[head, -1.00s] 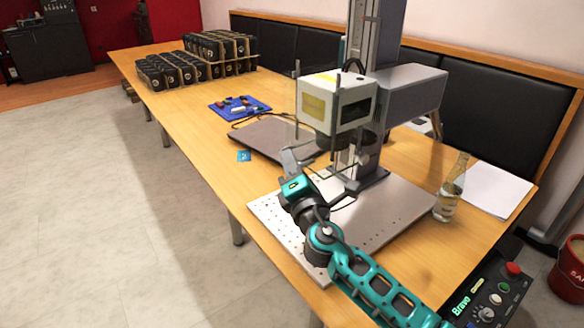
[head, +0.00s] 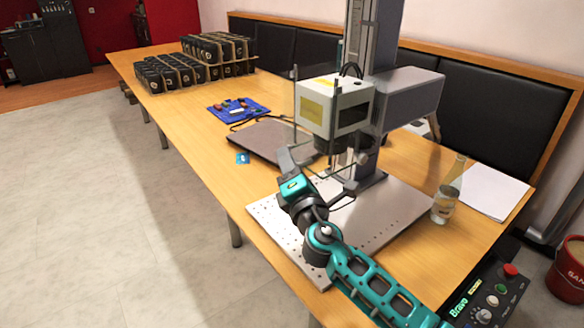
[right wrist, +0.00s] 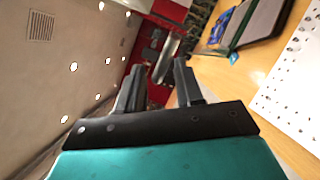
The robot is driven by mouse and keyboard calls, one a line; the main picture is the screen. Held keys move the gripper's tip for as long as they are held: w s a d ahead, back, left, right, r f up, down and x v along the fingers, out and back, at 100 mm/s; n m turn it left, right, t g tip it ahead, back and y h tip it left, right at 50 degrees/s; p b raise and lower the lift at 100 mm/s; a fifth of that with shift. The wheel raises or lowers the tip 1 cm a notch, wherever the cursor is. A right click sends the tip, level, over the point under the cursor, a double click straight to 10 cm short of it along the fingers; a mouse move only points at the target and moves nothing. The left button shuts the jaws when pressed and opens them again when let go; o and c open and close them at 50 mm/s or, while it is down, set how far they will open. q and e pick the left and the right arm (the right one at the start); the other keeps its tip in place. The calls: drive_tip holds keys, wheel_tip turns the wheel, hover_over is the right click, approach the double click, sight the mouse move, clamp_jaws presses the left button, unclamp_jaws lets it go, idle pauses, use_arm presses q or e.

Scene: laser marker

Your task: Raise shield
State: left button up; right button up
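The laser marker's white head (head: 335,105) hangs from its grey column (head: 372,40) above a perforated metal plate (head: 385,225). A clear shield (head: 303,148) with thin dark edges surrounds the space below the head; its outline is faint. My right gripper (head: 289,158) is beside the shield's lower left part. Whether it touches the shield I cannot tell. In the right wrist view, the right gripper's two fingers (right wrist: 158,85) stand apart with a gap, and I see nothing held between them. My left gripper is not in view.
A closed laptop (head: 268,140) and a blue tray of small parts (head: 238,109) lie on the wooden table (head: 185,115) behind the plate. A glass bottle (head: 445,205), white paper (head: 492,190) and a control box (head: 488,298) are at the right. Black boxes (head: 170,72) stand at the far end.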

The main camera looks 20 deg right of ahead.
drive_tip(key=b+v, duration=0.2)
drive_tip(key=v, duration=1.1)
